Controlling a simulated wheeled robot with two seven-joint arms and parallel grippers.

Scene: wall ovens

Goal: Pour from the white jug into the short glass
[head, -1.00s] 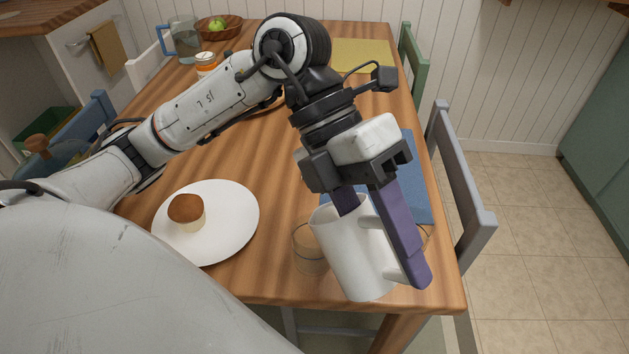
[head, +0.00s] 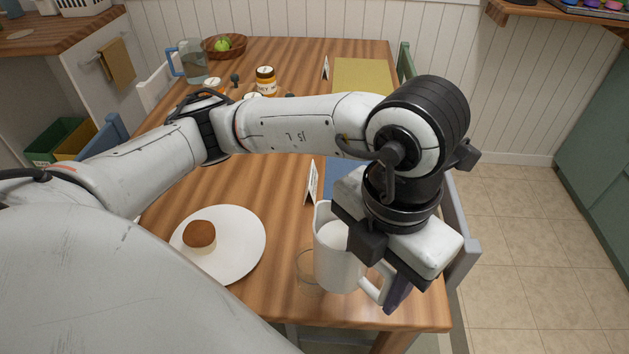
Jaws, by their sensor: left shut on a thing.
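The white jug (head: 336,262) is at the near right of the table, close to upright, with its open mouth up and partly covered by my gripper. My left gripper (head: 391,291) is to the right of the jug, shut on its handle; its body hides most of the fingers. The short glass (head: 307,275) is clear and stands just left of the jug, which overlaps its right side in the picture. I cannot tell its contents or whether jug and glass touch. My right gripper is not in view.
A white plate (head: 238,262) with a muffin (head: 199,236) lies left of the glass. A small standing card (head: 311,182) is behind the jug. Jars (head: 265,82), a clear pitcher (head: 192,63) and a basket (head: 224,48) stand farther back. A grey chair (head: 457,215) is at the right edge.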

